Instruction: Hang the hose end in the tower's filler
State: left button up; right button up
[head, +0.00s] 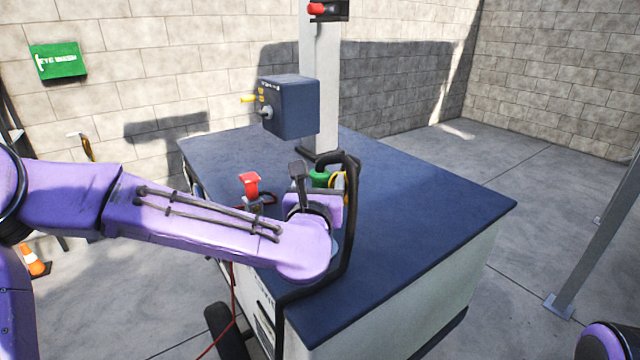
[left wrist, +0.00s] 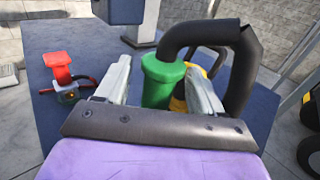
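The hose end, with a green sleeve (head: 319,179), stands above the dark blue deck, partly hidden by my left gripper (head: 312,182). Its black hose (head: 352,175) bends over the top and drops on the right. In the left wrist view the green sleeve (left wrist: 160,82) lies between the two fingers of my left gripper (left wrist: 160,78). The fingers are apart, with a gap showing on the left of the sleeve; contact on the right is unclear. A yellow part (left wrist: 180,102) sits behind the right finger. I cannot pick out the filler with certainty. My right gripper is out of view.
The tower's blue deck (head: 430,205) carries a grey mast (head: 320,90) with a dark box (head: 290,105). A red fitting (head: 250,185) stands left of my gripper. The deck's right side is clear. A grey post (head: 605,230) stands at right.

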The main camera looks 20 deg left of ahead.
pick_arm(q)
jog(key=s+d+b, duration=0.1)
jog(key=s+b, duration=0.1)
jog(key=s, duration=0.8)
jog(key=shift+s+d+b, duration=0.25)
jog(key=shift+d+b, duration=0.15)
jog(key=shift+r, duration=0.1)
